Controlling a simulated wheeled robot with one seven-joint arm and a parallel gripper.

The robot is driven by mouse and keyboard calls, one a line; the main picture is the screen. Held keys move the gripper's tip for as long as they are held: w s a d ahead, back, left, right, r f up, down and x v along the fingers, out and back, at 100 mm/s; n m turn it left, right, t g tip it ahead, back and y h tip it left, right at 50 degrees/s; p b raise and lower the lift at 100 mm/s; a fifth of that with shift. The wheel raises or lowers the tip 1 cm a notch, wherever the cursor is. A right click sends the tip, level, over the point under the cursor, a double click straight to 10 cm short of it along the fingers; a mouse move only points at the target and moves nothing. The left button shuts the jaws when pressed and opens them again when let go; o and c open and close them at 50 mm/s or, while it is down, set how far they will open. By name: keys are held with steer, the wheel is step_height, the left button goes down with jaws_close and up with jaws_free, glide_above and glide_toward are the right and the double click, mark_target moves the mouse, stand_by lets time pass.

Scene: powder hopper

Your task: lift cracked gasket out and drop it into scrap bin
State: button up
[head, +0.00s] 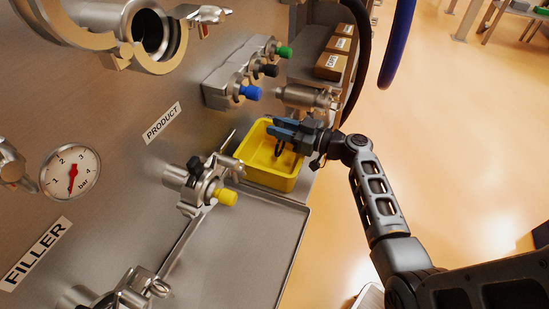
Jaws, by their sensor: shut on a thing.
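The yellow scrap bin (262,175) stands at the end of the steel machine panel, beside the tray. My gripper (279,130) reaches in from the right over the bin's opening. Its blue-grey fingers are shut on a thin dark ring, the gasket (279,149), which hangs down at the bin's mouth. Part of the gasket is hidden by the fingers. I cannot make out a crack in it, nor whether it touches the bin's wall.
A steel tray (245,248) lies in front of the bin. A yellow-ended valve (208,187) is at its left. Fittings with blue, black and green ends (250,92) and brown boxes (333,66) are behind. An open round port (150,32) is top left.

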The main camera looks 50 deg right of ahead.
steer(key=o, duration=0.9)
steer(key=shift+b+v, duration=0.3)
steer(key=shift+v, duration=3.6)
